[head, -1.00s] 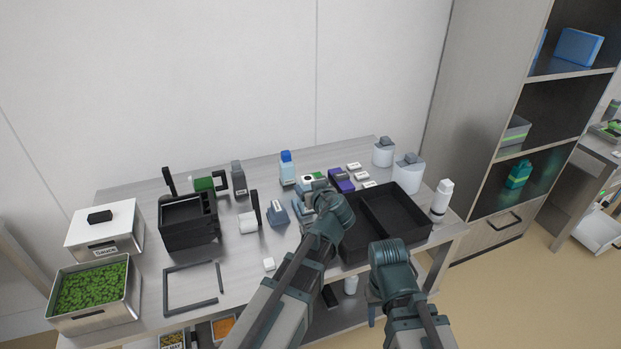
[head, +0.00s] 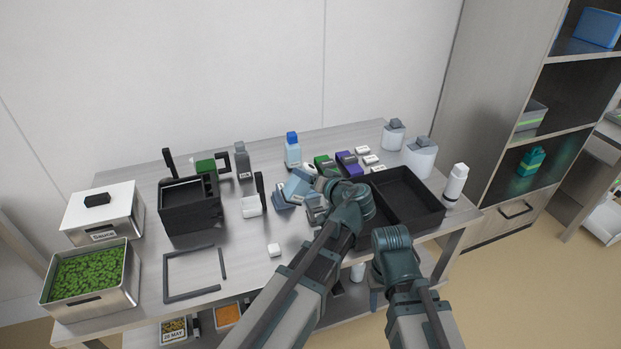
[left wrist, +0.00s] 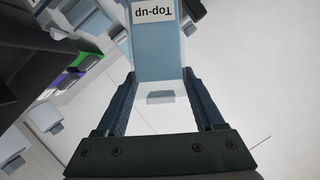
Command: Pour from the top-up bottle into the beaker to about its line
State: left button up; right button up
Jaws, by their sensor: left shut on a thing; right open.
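My left gripper (left wrist: 158,78) is shut on the light blue top-up bottle (left wrist: 157,47), whose "Top-up" label reads upside down in the left wrist view. In the head view this bottle (head: 297,186) is held tilted above the middle of the bench, partly behind my left wrist. I cannot pick out the beaker for certain; my left arm covers part of that area. My right gripper (head: 375,294) is open and empty, low in front of the bench edge.
A black divided tray (head: 410,203) lies right of my left gripper. A blue-capped bottle (head: 292,150) stands behind the held bottle. A white bottle (head: 455,184) stands at the right edge. A black machine (head: 190,205) is at left.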

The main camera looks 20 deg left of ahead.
aim_at(308, 187)
pick_arm(q)
jog(key=shift+a+f+m+y+b, duration=0.1)
jog(key=shift+f+m+y+b, duration=0.4)
jog(key=shift+f+m+b, duration=0.3)
jog(key=shift+s+a+m+y+b, duration=0.1)
jog(key=shift+s+m+y+b, duration=0.05)
jog(key=shift+m+y+b, duration=0.2)
jog(key=shift+f+m+y+b, duration=0.65)
jog(key=shift+f+m+b, duration=0.8)
jog(key=shift+b, duration=1.1)
jog(key=shift+d+f+m+y+b, duration=0.1)
jog(key=shift+f+m+y+b, duration=0.3)
jog(key=shift+f+m+b, duration=0.75)
jog(key=shift+d+f+m+y+b, duration=0.15)
jog(key=shift+m+y+b, duration=0.4)
jog(key=shift+b, duration=1.25)
jog(key=r+n+h+p, duration=0.1)
jog(key=r+n+p, duration=0.1)
jog(key=p, duration=0.1)
jog(key=r+n+h+p, duration=0.1)
jog(key=r+p, duration=0.1)
jog(key=p, duration=0.2)
jog(key=r+n+h+p, duration=0.1)
jog(key=r+n+p, duration=0.1)
jog(key=p, duration=0.2)
jog(key=shift+a+n, duration=0.25)
jog(key=shift+n, duration=0.05)
jog(key=shift+f, duration=0.2)
